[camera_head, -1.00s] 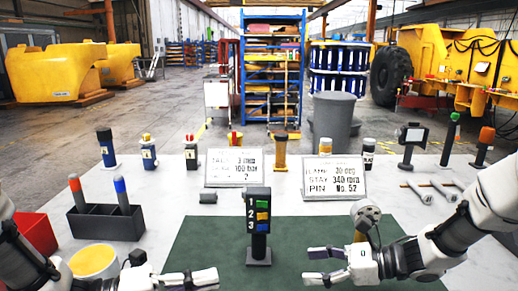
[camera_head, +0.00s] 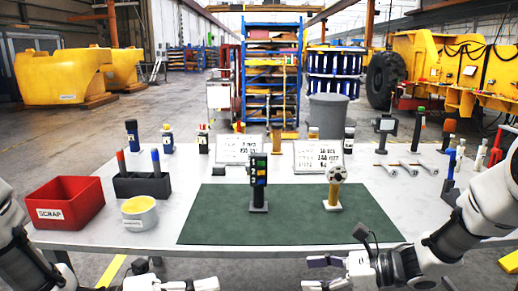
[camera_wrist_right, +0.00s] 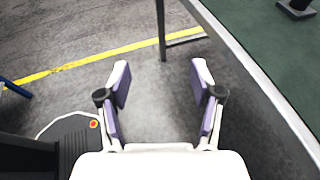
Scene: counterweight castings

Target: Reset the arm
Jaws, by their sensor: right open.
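My right gripper (camera_head: 328,272) is in front of the table's near edge, low and to the right of centre. In the right wrist view its two fingers (camera_wrist_right: 160,85) are spread with nothing between them, and floor shows beyond. My left gripper (camera_head: 190,284) is at the bottom edge of the head view, partly cut off, and its finger gap is hard to make out. Both grippers are clear of the green mat (camera_head: 225,222). A black post with coloured buttons (camera_head: 259,182) and a post with a round, pale, dotted head (camera_head: 336,187) stand upright on the mat.
The table's near edge (camera_head: 120,242) runs close to both arms. A red scrap bin (camera_head: 65,203), a yellow-rimmed tub (camera_head: 139,213) and a black holder (camera_head: 141,186) stand on the left. Two sign cards (camera_head: 318,156) and several bottles stand behind. Wrenches (camera_head: 398,168) lie at the right.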

